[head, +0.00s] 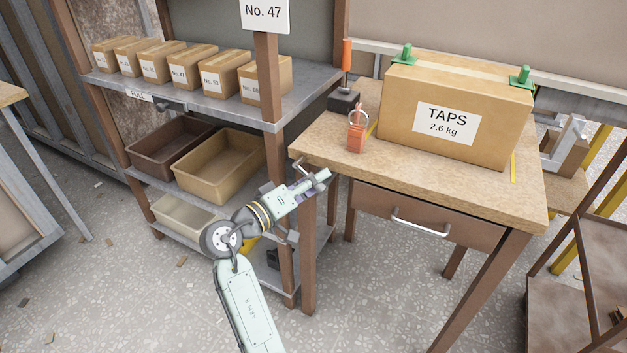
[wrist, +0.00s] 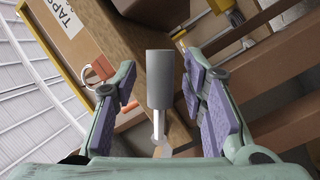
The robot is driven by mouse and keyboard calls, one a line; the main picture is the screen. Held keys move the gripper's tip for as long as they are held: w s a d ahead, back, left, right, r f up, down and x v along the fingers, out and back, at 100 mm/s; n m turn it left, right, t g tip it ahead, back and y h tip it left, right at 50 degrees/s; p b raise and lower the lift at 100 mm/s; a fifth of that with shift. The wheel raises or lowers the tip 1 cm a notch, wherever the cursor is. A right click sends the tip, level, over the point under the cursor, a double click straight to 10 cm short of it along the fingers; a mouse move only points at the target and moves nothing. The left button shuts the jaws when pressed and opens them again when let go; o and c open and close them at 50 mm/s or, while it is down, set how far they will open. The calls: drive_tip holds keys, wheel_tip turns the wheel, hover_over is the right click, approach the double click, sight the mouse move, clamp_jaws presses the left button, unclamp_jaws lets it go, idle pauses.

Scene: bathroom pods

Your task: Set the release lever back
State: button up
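A grey cylindrical grip on a thin pale rod (wrist: 159,78) shows between my fingers in the wrist view; it looks like a lever, but I cannot tell whether it is the release lever. My gripper (head: 318,178) is at the left front corner of the wooden table. In the wrist view my gripper (wrist: 162,100) is open, its purple pads on either side of the grip with gaps showing. An upright orange-handled lever (head: 347,55) stands on a dark base at the table's back left.
The wooden table (head: 500,190) carries a TAPS box (head: 440,115) with green clips and an orange padlock (head: 356,138). A drawer (head: 427,216) is below. A shelf unit (head: 215,100) with small boxes and bins stands to the left. The floor before the table is mostly clear.

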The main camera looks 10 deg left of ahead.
drive_tip(key=shift+c, duration=0.4)
clamp_jaws()
idle(0.4)
